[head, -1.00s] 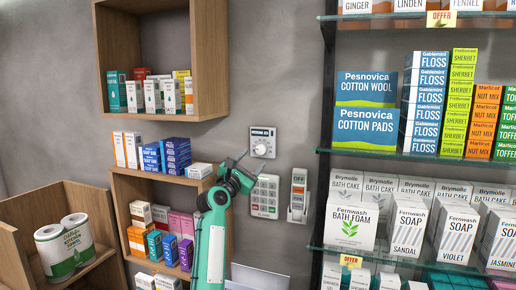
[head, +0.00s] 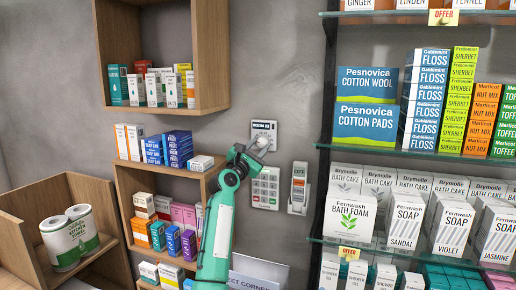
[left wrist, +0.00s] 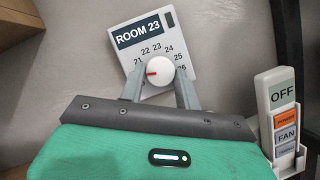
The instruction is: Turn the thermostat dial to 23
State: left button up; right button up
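The thermostat (head: 263,128) is a white wall plate, with a dark label reading ROOM 23 in the left wrist view. Its round white dial (left wrist: 159,70) has a red mark on its left side, below the 21; the numbers 21 to 26 show around it, and lower numbers are hidden. My left gripper (left wrist: 160,75) is at the dial, with one finger on each side; whether the fingers touch it is not clear. In the head view my left gripper (head: 254,149) covers the dial. My right gripper is not in view.
A keypad (head: 265,187) is below the thermostat, beside my left arm. A remote in a wall holder (head: 298,188) is to its right. A wooden shelf (head: 222,80) is at the left and a glass-shelved rack (head: 325,100) at the right.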

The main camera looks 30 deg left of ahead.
pick_arm(q)
jog(key=shift+a+m, duration=0.1)
jog(key=shift+m, duration=0.5)
jog(key=shift+m+h+b, duration=0.6)
jog(key=shift+m, duration=0.2)
jog(key=m+g+h+b, duration=0.1)
jog(key=m, duration=0.2)
jog(key=shift+a+r, duration=0.1)
jog(key=shift+a, duration=0.05)
jog(key=m, duration=0.1)
jog(key=m+g, duration=0.1)
jog(key=m, duration=0.1)
jog(key=m+h, duration=0.1)
jog(key=m, duration=0.1)
jog(key=shift+a+r+g, duration=0.1)
jog(key=shift+r+g, duration=0.2)
jog(key=shift+g, duration=0.1)
jog(key=m, duration=0.1)
jog(key=m+g, duration=0.1)
jog(key=m, duration=0.2)
jog(key=shift+r+g+p, duration=0.3)
jog(key=shift+g, duration=0.1)
jog(key=shift+r+m+g+y+p, duration=0.15)
jog(key=shift+m+g+y+p, duration=0.35)
jog(key=shift+m, duration=1.4)
jog(key=o, duration=1)
